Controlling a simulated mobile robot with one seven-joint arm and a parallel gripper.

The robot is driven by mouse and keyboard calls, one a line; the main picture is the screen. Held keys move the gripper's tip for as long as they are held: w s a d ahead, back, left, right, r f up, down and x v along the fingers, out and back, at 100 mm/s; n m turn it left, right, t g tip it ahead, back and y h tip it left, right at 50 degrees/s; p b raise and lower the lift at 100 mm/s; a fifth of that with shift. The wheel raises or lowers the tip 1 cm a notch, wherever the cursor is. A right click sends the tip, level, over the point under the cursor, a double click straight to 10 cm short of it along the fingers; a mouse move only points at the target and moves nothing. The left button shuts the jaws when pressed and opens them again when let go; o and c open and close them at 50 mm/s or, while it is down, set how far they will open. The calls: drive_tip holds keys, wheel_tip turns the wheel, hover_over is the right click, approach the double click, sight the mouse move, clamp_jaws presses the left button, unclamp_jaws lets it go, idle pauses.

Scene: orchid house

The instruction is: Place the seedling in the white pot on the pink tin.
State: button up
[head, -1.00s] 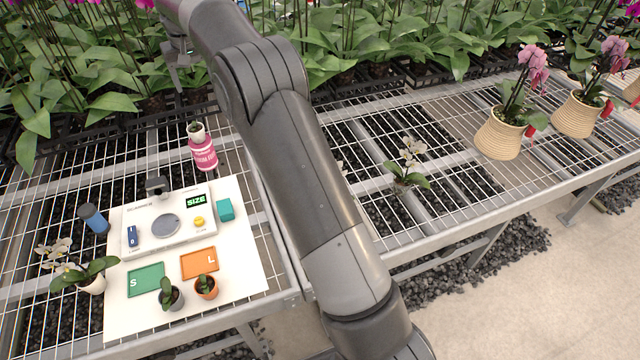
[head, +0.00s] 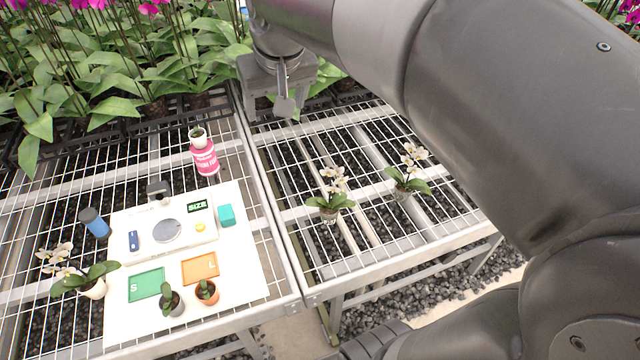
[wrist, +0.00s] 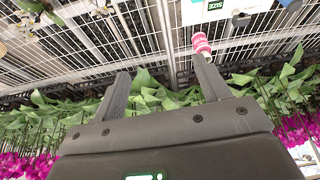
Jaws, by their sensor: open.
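The pink tin (head: 205,160) stands upright on the wire bench, behind the white board. A small white pot with a seedling (head: 197,137) sits on top of the tin. In the wrist view the pink tin (wrist: 201,43) shows beyond my right finger, and the white pot there is hard to make out. My gripper (head: 284,104) is open and empty, above the bench to the right of the tin and apart from it. Its two fingers (wrist: 162,88) have nothing between them in the wrist view.
A white board (head: 235,285) carries a sizing device (head: 167,230), a green S mat (head: 147,284), an orange L mat (head: 199,268) and two small potted plants. A blue cylinder (head: 95,222) and white orchids (head: 329,197) stand nearby. Leafy plants (head: 110,70) line the back.

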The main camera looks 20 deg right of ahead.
drive_tip(key=s+d+f, duration=0.1)
drive_tip(key=s+f, duration=0.3)
drive_tip(key=s, duration=0.4)
drive_tip(key=s+d+f+t, duration=0.1)
drive_tip(key=s+f, duration=0.3)
drive_tip(key=s, duration=0.4)
drive_tip(key=shift+d+f+m, duration=0.3)
drive_tip(key=shift+d, duration=0.1)
